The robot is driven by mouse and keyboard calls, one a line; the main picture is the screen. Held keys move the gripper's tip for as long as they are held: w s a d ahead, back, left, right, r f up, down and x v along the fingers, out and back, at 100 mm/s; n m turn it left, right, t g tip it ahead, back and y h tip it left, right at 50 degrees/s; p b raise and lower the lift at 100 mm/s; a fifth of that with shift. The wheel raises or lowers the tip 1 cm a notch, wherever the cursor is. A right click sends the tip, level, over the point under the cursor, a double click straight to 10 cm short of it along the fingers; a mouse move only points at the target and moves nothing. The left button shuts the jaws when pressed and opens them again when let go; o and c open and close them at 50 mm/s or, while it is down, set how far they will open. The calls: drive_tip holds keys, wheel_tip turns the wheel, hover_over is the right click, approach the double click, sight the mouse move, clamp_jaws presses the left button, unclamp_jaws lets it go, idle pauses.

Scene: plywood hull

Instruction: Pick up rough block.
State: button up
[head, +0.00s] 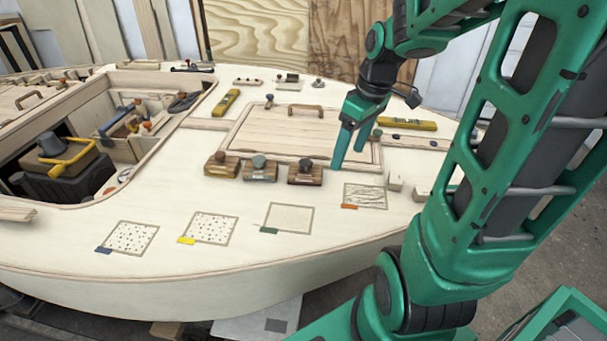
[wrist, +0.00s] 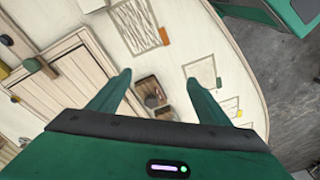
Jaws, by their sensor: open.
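Three knobbed wooden blocks stand in a row in front of the hatch in the head view: a left brown one (head: 222,166), a middle grey-green one (head: 260,169) and a right brown one (head: 305,174). I cannot read their labels, so I cannot tell which is the rough block. My gripper (head: 349,158) is open and empty, up and to the right of the right block. In the wrist view, the right block (wrist: 149,89) shows beyond and between the open fingertips (wrist: 157,78). The middle block (wrist: 166,113) is partly hidden by my gripper.
Other patches with green (head: 289,218), yellow (head: 210,228) and blue (head: 132,238) tags lie along the front deck. The hatch (head: 300,135) has a raised handle. An open well (head: 140,95) holds tools.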

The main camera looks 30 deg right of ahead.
sight(306, 162)
drive_tip(key=w+a+f+n, duration=0.1)
drive_tip(key=w+f+n, duration=0.1)
drive_tip(key=w, duration=0.1)
drive_tip(key=w+a+f+n+y, duration=0.1)
drive_tip(key=w+f+n, duration=0.1)
drive_tip(key=w+f, duration=0.1)
drive_tip(key=w+a+f+n+t+y, duration=0.1)
drive_tip(key=w+f+n, duration=0.1)
drive_tip(key=w, duration=0.3)
drive_tip(key=shift+w+f+n, duration=0.15)
drive_tip(key=shift+w+n, duration=0.1)
drive_tip(key=shift+n, duration=0.15)
drive_tip(key=shift+a+x, duration=0.15)
drive_tip(key=shift+x, duration=1.1)
drive_tip(key=shift+a+x, duration=0.15)
drive_tip(key=shift+x, duration=1.1)
drive_tip(key=shift+w, duration=0.15)
drive_tip(key=c, duration=1.3)
